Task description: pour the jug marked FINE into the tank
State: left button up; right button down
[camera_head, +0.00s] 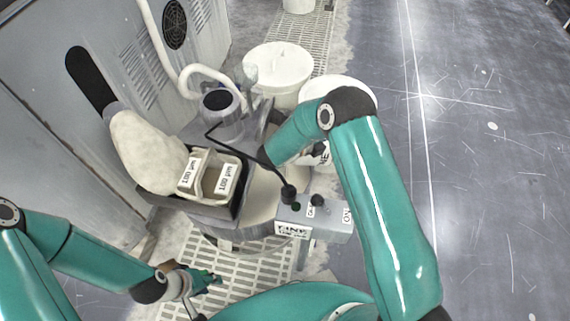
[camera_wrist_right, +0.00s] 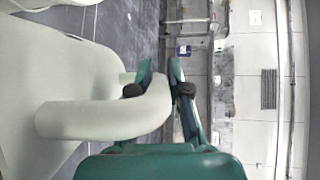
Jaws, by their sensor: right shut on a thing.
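My right gripper (camera_wrist_right: 160,90) is shut on the pale handle (camera_wrist_right: 105,118) of a whitish jug (camera_wrist_right: 55,75), whose body fills the left of the right wrist view. Its label does not show there. In the head view my right arm hides most of that area; a white label ending in "NE" (camera_head: 322,156) shows beside the forearm, partly covered. My left gripper (camera_head: 203,279) is low at the left above the floor grating, apart from the machine; its finger gap is too small to read. A grey cylinder with a dark opening (camera_head: 218,102) stands behind the platen; I cannot tell whether it is the tank.
White round containers (camera_head: 278,66) stand behind the machine. A cabinet (camera_head: 125,65) stands left; floor is open at right.

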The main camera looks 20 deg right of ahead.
jog(key=shift+w+a+r, duration=0.2)
jog(key=shift+a+r, duration=0.1)
jog(key=shift+a, duration=0.25)
